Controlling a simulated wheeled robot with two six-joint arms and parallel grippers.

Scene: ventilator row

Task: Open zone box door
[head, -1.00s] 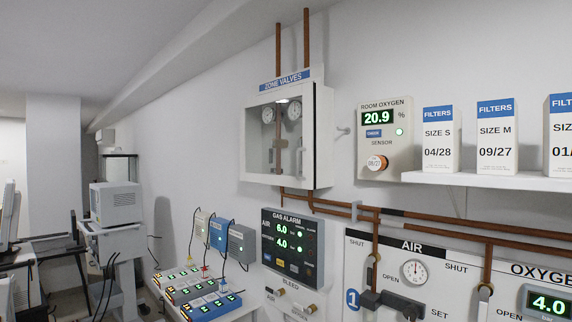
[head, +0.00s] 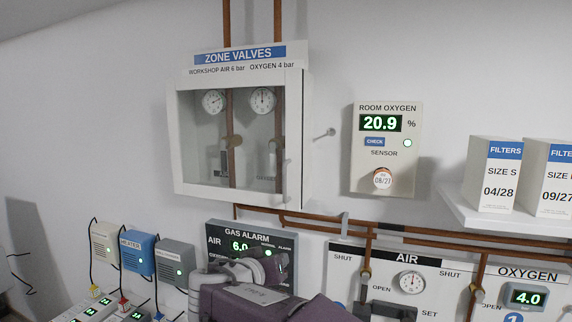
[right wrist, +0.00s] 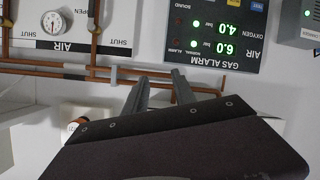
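The zone valves box (head: 306,140) is a white wall cabinet with a clear-windowed door (head: 250,195), left of centre in the head view. The door looks shut, with a small handle (head: 286,168) near its right edge. Two gauges and copper pipes show behind the window. My right gripper (head: 262,266) is below the box, in front of the gas alarm panel. In the right wrist view its two fingers (right wrist: 160,92) stand apart with nothing between them. My left gripper is not in view.
The gas alarm panel (head: 222,236) is partly hidden behind my right arm. Copper pipes (head: 310,222) run below the box. A wall peg (head: 324,134) and room oxygen sensor (head: 402,155) are right of it. A shelf (head: 455,208) with filter boxes is further right.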

